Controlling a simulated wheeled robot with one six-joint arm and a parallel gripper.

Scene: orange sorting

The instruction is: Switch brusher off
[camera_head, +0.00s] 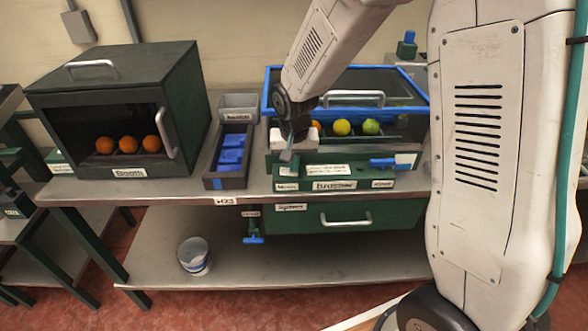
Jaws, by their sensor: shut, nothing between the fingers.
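The brusher (334,185) is a dark green machine with a label on its front, standing on the bench right of centre. Its blue-rimmed clear lid (390,85) is down, and yellow, green and orange fruit show inside. A blue lever (389,163) lies roughly level at the front right of the machine. My gripper (287,156) is shut and empty, pointing down at the front left of the brusher. Its fingertips are close to the front left panel (286,185); I cannot tell whether they touch it. My gripper hides part of that panel's upper area.
A booth (185,110) holding several oranges (127,144) stands at left. A tray with blue pieces (230,158) sits between booth and brusher. Below are a drawer (345,219), a blue-handled valve (254,239) and a bucket (194,256) on the lower shelf (150,255).

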